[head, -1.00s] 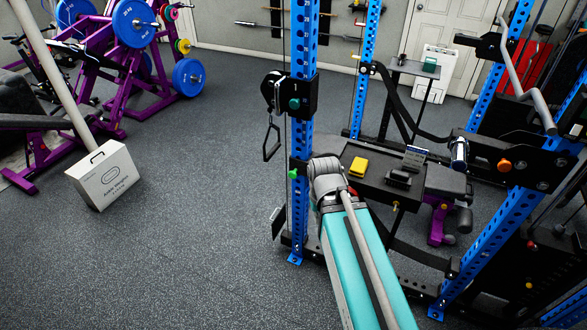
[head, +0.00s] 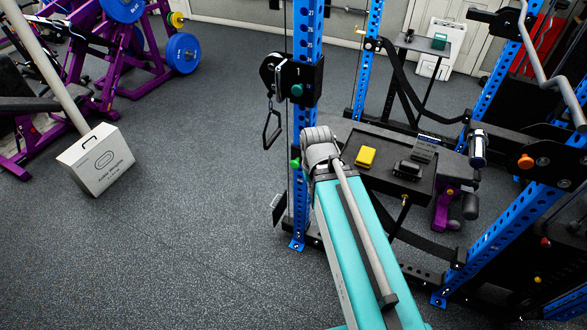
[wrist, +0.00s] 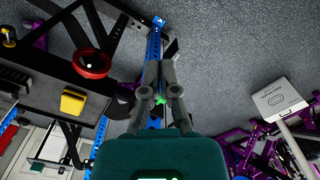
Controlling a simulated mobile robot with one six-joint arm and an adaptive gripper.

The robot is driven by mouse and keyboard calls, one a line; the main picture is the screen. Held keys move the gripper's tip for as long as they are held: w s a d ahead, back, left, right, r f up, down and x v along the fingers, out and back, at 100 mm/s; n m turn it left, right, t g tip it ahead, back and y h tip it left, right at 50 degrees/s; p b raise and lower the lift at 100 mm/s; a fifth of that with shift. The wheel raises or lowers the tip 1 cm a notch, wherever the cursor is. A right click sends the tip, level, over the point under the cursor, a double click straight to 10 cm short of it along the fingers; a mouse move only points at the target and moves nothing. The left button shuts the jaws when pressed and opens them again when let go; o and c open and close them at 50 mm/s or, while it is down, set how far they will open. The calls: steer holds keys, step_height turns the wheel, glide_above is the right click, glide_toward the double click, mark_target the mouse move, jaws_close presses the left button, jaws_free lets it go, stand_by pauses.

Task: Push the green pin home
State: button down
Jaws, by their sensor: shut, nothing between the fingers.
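The green pin (head: 295,163) is a small bright green knob on the left blue upright (head: 301,205) of the rack, below the pulley carriage. In the wrist view a green knob (wrist: 159,99) shows between my fingers, in front of the blue upright. My gripper (wrist: 160,63) is shut and empty, its grey fingertips close together over the upright. Whether it touches the pin I cannot tell. In the head view my gripper is hidden behind my arm. How deep the pin sits is not clear.
A black tray (head: 388,186) on the rack holds a yellow block (head: 366,157) and dark items. A pulley carriage (head: 292,87) with a hanging handle (head: 272,127) is above the pin. The floor between is clear.

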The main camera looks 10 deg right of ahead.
mark_target(294, 166)
steer(key=w+d+f+n+t+h+b, duration=0.1)
steer(key=w+f+n+t+h+b, duration=0.3)
steer(key=f+n+b, duration=0.55)
steer(key=w+f+n+t+h+b, duration=0.1)
steer(key=w+f+n+h+b, duration=0.45)
steer(key=b, duration=0.75)
steer(key=w+a+f+n+t+h+b, duration=0.1)
steer(key=w+a+f+n+t+b, duration=0.7)
steer(key=n+b, duration=0.6)
steer(key=a+t+b, duration=0.1)
steer(key=a+b, duration=0.1)
steer(key=b, duration=0.3)
steer(key=shift+f+t, duration=0.2)
steer(key=shift+t, duration=0.1)
steer(key=shift+w, duration=0.15)
steer(key=x, duration=1.3)
steer(key=shift+w+d, duration=0.25)
